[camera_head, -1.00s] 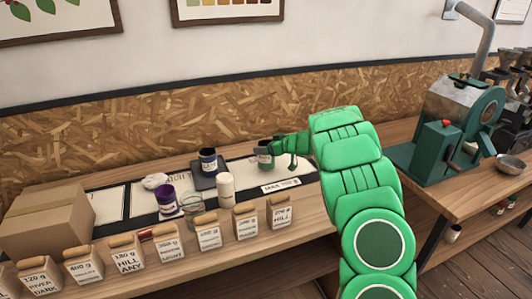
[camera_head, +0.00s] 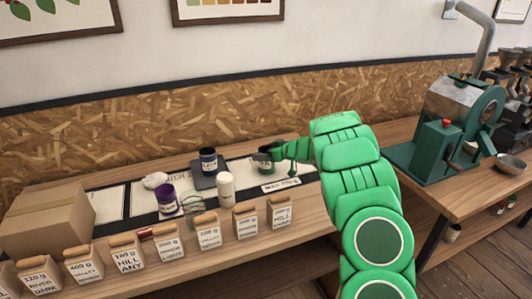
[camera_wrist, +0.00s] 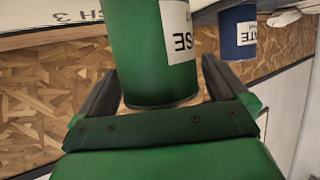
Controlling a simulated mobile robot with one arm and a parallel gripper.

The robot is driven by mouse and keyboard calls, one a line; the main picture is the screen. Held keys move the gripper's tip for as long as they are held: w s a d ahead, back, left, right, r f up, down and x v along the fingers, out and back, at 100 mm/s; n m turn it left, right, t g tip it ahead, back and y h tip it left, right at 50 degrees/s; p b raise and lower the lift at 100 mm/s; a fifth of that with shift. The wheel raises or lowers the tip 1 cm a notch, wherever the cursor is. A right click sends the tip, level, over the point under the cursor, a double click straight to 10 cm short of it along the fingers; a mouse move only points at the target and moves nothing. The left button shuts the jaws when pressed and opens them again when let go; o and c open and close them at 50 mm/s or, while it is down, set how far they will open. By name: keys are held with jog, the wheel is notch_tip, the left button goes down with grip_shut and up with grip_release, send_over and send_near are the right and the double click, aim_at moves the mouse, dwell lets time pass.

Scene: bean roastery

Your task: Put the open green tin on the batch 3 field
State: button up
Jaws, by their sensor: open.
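The green tin (camera_head: 263,163) stands upright on the pale right-hand field (camera_head: 237,171) of the dark mat, as far as the head view shows. In the wrist view, the green tin (camera_wrist: 148,50) appears upside down, with part of a white label, between the two fingers of my gripper (camera_wrist: 160,82). The fingers are open on either side of it. The tin's base is out of frame there. Lettering ending in "CH 3" marks the pale batch 3 field (camera_wrist: 62,16) beside the tin. In the head view, my gripper (camera_head: 277,154) reaches the tin from the right.
A dark blue tin (camera_head: 208,161) stands on a dark square to the left. A white cylinder (camera_head: 225,187), a purple tin (camera_head: 166,200) and a clear glass (camera_head: 193,207) stand in front. Several labelled bags line the front edge. A cardboard box (camera_head: 48,220) is far left.

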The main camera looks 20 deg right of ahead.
jog(key=shift+s+d+r, duration=0.25)
jog(key=shift+s+r, duration=0.05)
jog(key=v, duration=1.1)
